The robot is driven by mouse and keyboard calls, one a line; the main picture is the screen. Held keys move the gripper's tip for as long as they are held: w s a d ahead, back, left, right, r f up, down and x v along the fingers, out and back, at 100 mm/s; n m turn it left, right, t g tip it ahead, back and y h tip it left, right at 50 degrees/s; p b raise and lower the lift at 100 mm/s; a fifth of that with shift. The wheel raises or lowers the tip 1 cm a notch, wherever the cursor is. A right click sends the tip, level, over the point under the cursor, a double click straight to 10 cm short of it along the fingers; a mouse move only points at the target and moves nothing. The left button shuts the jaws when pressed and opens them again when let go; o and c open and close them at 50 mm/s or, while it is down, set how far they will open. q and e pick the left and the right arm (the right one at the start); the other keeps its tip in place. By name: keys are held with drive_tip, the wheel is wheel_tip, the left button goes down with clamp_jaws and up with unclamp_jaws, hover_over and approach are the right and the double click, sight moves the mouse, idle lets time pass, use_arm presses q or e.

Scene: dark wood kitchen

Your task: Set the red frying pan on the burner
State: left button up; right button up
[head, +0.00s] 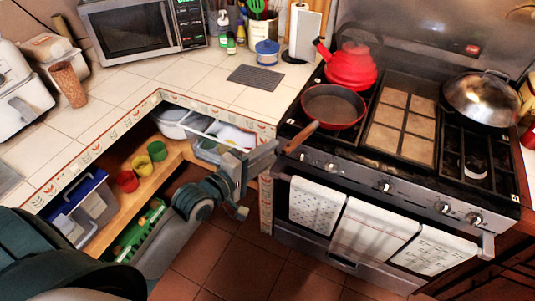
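The red frying pan (333,107) is on the stove's left front burner area, its dark inside facing up. Its wooden handle (301,137) points toward the front left, over the stove's front edge. The burner under the pan is hidden. My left gripper (276,149) is at the handle's free end, over the gap between counter and stove. Its fingers appear edge-on, and I cannot tell whether they grip the handle or are apart from it. My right gripper is not in view.
A red kettle (351,68) stands just behind the pan. A griddle plate (403,125) fills the stove's middle, and a domed wok (482,98) sits at back right. Towels (375,235) hang on the oven rail. The tiled counter (180,78) has free room.

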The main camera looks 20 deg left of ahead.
use_arm(q)
drive_tip(key=shift+f, duration=0.1)
idle(0.5)
drive_tip(key=a+f+m+g+y, duration=0.2)
drive_tip(key=a+f+m+g, duration=0.1)
drive_tip(key=f, duration=1.8)
drive_tip(key=s+a+f+m+g+y, duration=0.15)
drive_tip(key=s+f, duration=0.25)
drive_tip(key=f, duration=0.5)
drive_tip(key=s+f+m+g, duration=0.2)
drive_tip(key=s+f, duration=0.3)
drive_tip(key=f, duration=0.5)
drive_tip(key=s+f+m+g+y, duration=0.1)
drive_tip(key=s+f+m+g, duration=0.45)
drive_tip(key=s+f, duration=1.35)
drive_tip(key=s+d+f+m+g, duration=0.1)
drive_tip(key=s+f+m, duration=0.1)
drive_tip(key=s, duration=0.8)
drive_tip(key=s+f+m+g, duration=0.1)
drive_tip(key=s+f+m, duration=0.2)
drive_tip(key=s, duration=0.7)
drive_tip(key=shift+s+d+f, duration=0.25)
drive_tip(key=shift+d+f, duration=0.1)
drive_tip(key=shift+f, duration=0.15)
drive_tip(key=shift+y, duration=0.25)
